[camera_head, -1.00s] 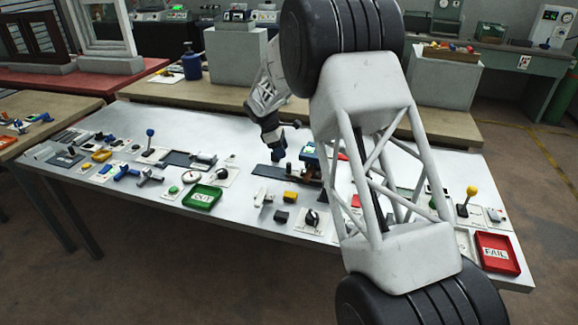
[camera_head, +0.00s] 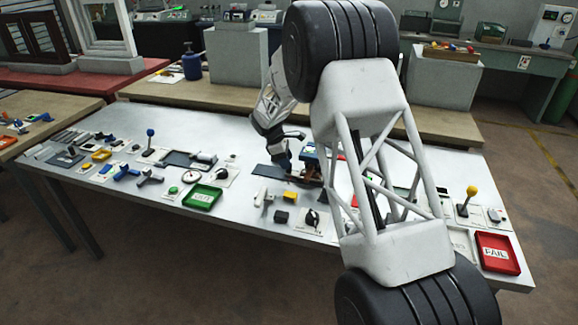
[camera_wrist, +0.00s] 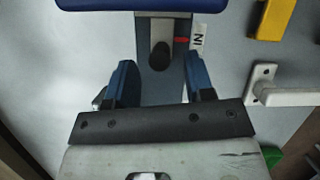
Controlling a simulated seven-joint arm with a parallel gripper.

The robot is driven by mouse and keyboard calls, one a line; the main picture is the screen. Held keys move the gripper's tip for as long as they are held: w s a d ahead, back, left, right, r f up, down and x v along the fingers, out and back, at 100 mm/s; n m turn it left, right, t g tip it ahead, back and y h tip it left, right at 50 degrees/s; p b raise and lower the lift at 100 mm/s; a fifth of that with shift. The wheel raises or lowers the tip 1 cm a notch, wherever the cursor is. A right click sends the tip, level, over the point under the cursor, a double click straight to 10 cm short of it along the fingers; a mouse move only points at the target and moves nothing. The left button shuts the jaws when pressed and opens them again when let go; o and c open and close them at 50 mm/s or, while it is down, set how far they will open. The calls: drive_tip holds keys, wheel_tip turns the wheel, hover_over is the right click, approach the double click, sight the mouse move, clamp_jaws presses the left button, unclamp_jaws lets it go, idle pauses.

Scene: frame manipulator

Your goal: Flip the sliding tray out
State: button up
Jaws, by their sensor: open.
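The sliding tray fixture stands at the middle of the white bench, with a blue body (camera_head: 309,158) beside a dark flat plate (camera_head: 268,172). In the wrist view, a blue edge (camera_wrist: 140,5) crosses the top. Below it is a grey rail with a dark rounded knob (camera_wrist: 160,57); a white label reading "IN" (camera_wrist: 198,38) and a red mark are beside it. My gripper (camera_head: 285,168) is low at the fixture's left side. In the wrist view its blue fingers (camera_wrist: 160,80) are open, one on each side of the rail, with the knob lying between and slightly beyond them.
A white handle (camera_wrist: 285,97) and a yellow block (camera_wrist: 271,18) are to the right in the wrist view. A green tray (camera_head: 202,197), a dark rotary knob (camera_head: 312,217) and a red FAIL tray (camera_head: 497,254) are on the bench. My arm hides part of the bench's right side.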

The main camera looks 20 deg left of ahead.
drive_tip(key=shift+x, duration=1.4)
drive_tip(key=shift+c, duration=0.2)
clamp_jaws()
